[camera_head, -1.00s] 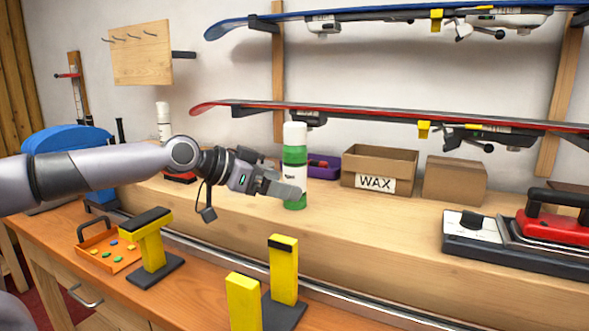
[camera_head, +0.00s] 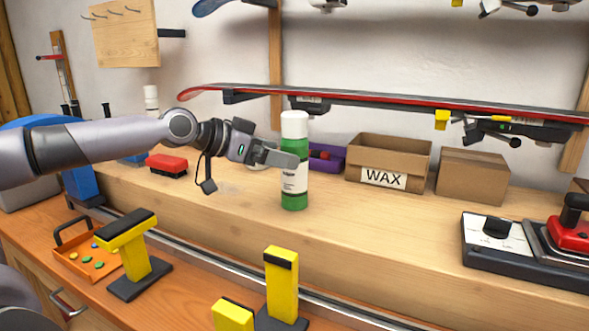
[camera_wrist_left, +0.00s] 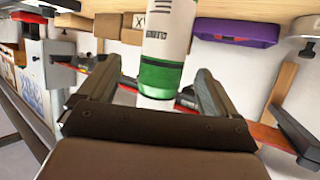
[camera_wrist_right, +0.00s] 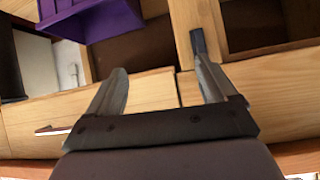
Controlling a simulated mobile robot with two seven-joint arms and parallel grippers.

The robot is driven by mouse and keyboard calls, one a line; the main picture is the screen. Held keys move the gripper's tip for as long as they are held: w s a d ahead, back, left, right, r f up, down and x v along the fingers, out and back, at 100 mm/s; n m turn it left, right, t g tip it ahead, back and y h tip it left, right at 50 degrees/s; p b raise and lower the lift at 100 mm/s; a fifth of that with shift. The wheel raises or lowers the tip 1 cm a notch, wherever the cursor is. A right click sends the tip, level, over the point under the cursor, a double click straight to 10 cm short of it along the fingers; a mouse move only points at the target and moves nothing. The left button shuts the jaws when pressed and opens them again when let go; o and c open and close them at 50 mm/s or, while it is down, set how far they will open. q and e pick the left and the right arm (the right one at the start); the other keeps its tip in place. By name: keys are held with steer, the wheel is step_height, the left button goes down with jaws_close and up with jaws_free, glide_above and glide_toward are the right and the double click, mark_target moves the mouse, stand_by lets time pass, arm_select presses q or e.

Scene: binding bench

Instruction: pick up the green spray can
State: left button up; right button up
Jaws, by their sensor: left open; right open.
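The green spray can (camera_head: 293,198), with a white cap and a white label, stands upright on the raised wooden ledge in the head view. My left gripper (camera_head: 284,160) is open at the can's middle height, with a finger overlapping the can's left side. In the left wrist view the can (camera_wrist_left: 160,75) appears upside down between the two open fingers of the left gripper (camera_wrist_left: 158,82); contact with either finger cannot be told. My right gripper (camera_wrist_right: 162,80) is open and empty in the right wrist view and does not show in the head view.
A WAX box (camera_head: 415,155), a plain box (camera_head: 473,180) and a purple bin (camera_head: 326,158) stand behind and right of the can. A red brush (camera_head: 167,164) lies left. Yellow stands (camera_head: 283,285) stand in front, below the ledge. A red-edged ski (camera_head: 370,100) hangs above.

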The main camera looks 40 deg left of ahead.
arm_select(q)
steer(key=p+x, duration=0.4)
steer(key=x, duration=0.1)
steer(key=shift+w+a+f, duration=0.15)
steer(key=shift+w+f, duration=0.05)
steer(key=shift+w, duration=0.05)
arm_select(e)
steer(key=r, duration=0.1)
steer(key=d+r, duration=0.1)
steer(key=r, duration=0.1)
steer(key=shift+s, duration=0.15)
steer(key=shift+a+f, duration=0.1)
arm_select(q)
steer(key=c, duration=1)
steer(key=shift+r, duration=0.1)
